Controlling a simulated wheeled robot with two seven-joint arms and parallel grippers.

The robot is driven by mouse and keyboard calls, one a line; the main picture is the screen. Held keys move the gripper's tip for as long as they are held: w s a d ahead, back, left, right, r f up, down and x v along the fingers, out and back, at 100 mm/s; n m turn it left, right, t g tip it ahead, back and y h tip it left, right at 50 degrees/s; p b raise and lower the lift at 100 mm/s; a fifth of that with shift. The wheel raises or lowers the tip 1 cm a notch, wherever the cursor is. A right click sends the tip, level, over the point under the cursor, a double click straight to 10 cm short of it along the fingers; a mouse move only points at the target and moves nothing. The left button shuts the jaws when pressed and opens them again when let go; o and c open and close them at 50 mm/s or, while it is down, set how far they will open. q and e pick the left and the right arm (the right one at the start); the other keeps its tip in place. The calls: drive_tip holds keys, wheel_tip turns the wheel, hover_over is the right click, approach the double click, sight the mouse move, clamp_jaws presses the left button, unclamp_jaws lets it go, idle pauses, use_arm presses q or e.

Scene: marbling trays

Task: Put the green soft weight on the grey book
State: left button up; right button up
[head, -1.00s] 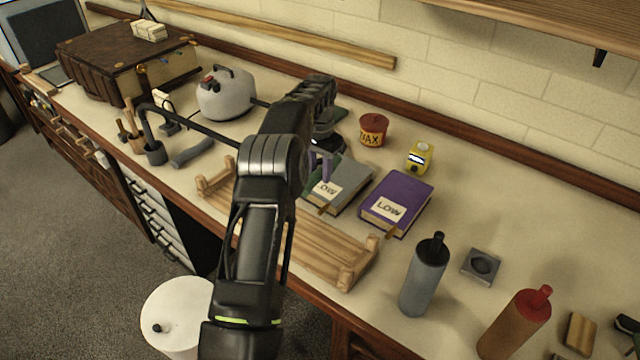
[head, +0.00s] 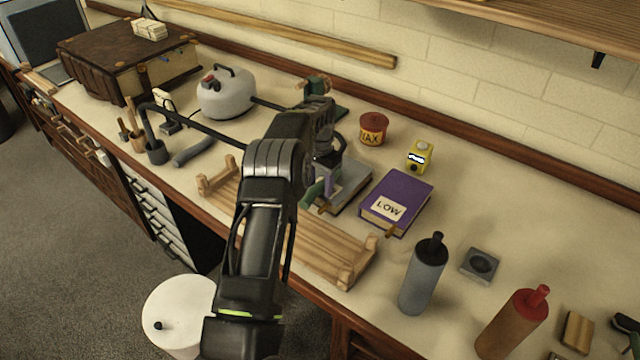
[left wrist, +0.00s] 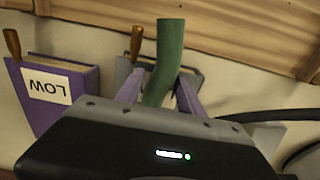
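The green soft weight (left wrist: 168,55) is a bent dark-green tube between the purple fingers of my left gripper (left wrist: 160,88) in the left wrist view. The fingers appear closed about it, and its near end is hidden by the gripper body. In the head view, parts of the weight (head: 312,194) show beside the gripper (head: 327,178), over the grey book (head: 352,186). The grey book lies flat, partly covered by the gripper, and shows behind the weight in the left wrist view (left wrist: 188,75). I cannot tell whether the weight touches it. My right gripper is out of view.
A purple book (head: 408,191) labelled LOW lies just right of the grey book. A slatted wooden rack (head: 325,250) stands along the front edge. A wax tin (head: 374,129) and yellow device (head: 419,157) stand behind. A grey bottle (head: 424,274) is at front right.

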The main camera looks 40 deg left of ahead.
sight(320, 183)
use_arm(q)
drive_tip(key=shift+o, duration=0.7)
drive_tip(key=shift+r, duration=0.35)
wheel_tip(320, 183, up, 6)
drive_tip(key=shift+f+b, duration=0.1)
drive_tip(key=shift+b, duration=0.7)
wheel_tip(320, 183, up, 6)
drive_tip(key=p, duration=0.3)
drive_tip(key=shift+f, duration=0.15)
